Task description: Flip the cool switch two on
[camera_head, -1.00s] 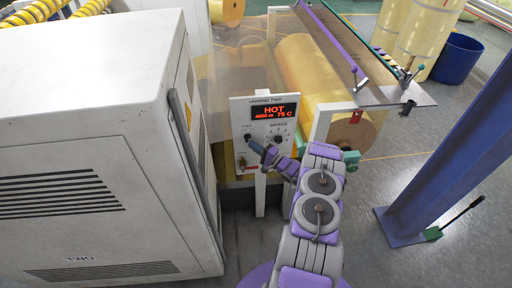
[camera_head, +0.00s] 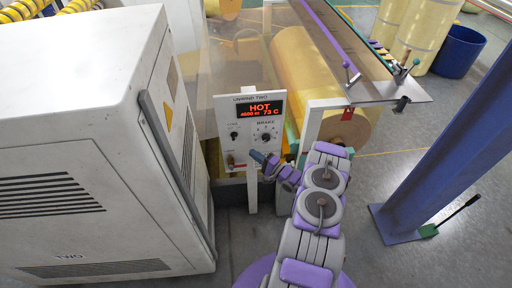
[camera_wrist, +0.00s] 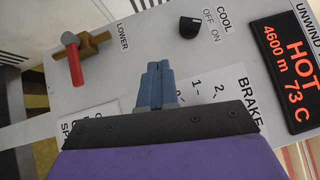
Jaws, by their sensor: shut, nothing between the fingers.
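The cool switch is a small black knob (camera_wrist: 189,27) beside the words COOL, OFF and ON in the wrist view. It also shows as a dark knob (camera_head: 234,135) on the left of the white UNWIND TWO panel (camera_head: 227,109) in the head view. I cannot tell for sure which way it is set. My gripper (camera_head: 254,154) is shut and empty in front of the panel, below and right of the knob. In the wrist view its blue fingertips (camera_wrist: 155,80) are apart from the knob, over the BRAKE scale.
The display (camera_head: 260,109) reads HOT, 4600 m, 73 C. A brake dial (camera_head: 266,137) sits right of the switch. A red-handled LOWER valve (camera_wrist: 75,60) is near the switch.

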